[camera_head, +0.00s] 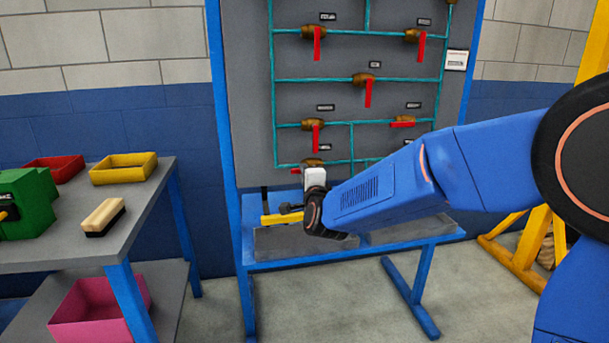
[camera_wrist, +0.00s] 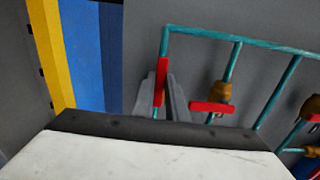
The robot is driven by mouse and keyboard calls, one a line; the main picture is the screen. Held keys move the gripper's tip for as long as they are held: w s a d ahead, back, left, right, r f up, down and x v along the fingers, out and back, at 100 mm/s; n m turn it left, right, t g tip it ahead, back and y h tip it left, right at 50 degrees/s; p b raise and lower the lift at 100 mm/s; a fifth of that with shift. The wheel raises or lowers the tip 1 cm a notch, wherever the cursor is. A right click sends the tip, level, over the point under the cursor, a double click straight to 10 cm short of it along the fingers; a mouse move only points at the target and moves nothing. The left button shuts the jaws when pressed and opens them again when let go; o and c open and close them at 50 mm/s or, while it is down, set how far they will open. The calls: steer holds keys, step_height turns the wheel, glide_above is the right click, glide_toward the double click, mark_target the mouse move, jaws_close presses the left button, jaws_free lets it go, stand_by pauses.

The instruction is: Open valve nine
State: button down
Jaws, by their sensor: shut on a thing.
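A grey panel (camera_head: 345,60) carries teal pipes with several brass valves with red handles. The lowest valve (camera_head: 313,162) is at the bottom left, just above my gripper. Its red handle (camera_wrist: 161,80) stands between my two fingers in the wrist view and lies along its pipe. In the head view only a bit of red shows left of my gripper. My gripper (camera_wrist: 161,97) is shut on this handle. Most other handles, like the one above (camera_head: 316,138), hang down across their pipes; the one at right (camera_head: 403,124) lies level. The small labels are unreadable.
A table at left bears a yellow tray (camera_head: 123,169), a red tray, a brush (camera_head: 103,216) and a green machine (camera_head: 27,205). A yellow stand (camera_head: 520,262) is at right.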

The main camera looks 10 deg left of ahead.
steer(key=c, duration=1.8)
jaws_free()
steer(key=shift+o, duration=0.2)
steer(key=v, duration=1.7)
steer(key=shift+s, duration=0.2)
steer(key=shift+d, duration=0.15)
